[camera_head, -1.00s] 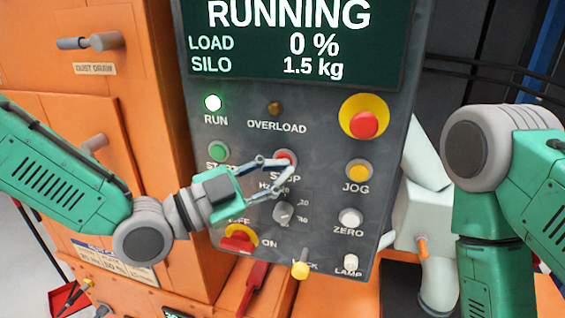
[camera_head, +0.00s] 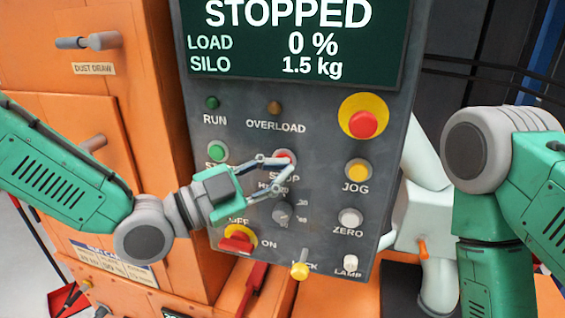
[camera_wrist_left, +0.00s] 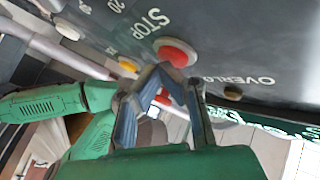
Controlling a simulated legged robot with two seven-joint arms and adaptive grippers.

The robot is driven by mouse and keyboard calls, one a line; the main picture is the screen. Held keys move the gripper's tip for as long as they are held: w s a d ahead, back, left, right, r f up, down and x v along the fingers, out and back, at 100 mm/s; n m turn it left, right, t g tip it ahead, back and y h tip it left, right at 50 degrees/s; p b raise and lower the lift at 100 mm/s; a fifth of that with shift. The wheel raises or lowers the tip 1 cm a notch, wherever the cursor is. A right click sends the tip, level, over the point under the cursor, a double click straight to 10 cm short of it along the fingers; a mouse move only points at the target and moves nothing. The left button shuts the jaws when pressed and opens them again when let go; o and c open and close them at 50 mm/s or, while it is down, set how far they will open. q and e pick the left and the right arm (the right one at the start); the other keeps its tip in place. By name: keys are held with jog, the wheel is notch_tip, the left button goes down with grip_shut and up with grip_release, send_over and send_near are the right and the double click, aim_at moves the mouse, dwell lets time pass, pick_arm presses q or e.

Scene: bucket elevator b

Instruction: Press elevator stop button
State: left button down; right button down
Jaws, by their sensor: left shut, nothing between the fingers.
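The red stop button (camera_head: 284,158) sits on the grey control panel, above the "STOP" label. It also shows in the left wrist view (camera_wrist_left: 176,53), with the fingertips right at its lower edge. My left gripper (camera_head: 290,166) is shut and empty, with its tips at the button. They appear to touch it, though the exact contact is hard to tell. The display (camera_head: 292,40) reads "STOPPED", load 0 %, silo 1.5 kg. The run lamp (camera_head: 212,103) is dark. My right arm shows at the right, but its gripper is out of view.
The green start button (camera_head: 217,151) is left of the stop button. A red emergency button (camera_head: 362,124) and a yellow jog button (camera_head: 358,170) are to the right. Below are a rotary knob (camera_head: 283,214) and a red switch (camera_head: 238,240). Orange cabinets (camera_head: 150,90) stand at the left.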

pick_arm(q)
jog(key=shift+s+a, duration=0.4)
jog(key=shift+s, duration=0.15)
jog(key=s, duration=0.1)
jog(key=s+a, duration=0.1)
jog(key=s, duration=0.1)
jog(key=s+b, duration=0.1)
jog(key=shift+s+a, duration=0.3)
jog(key=shift+s, duration=0.05)
dwell(0.4)
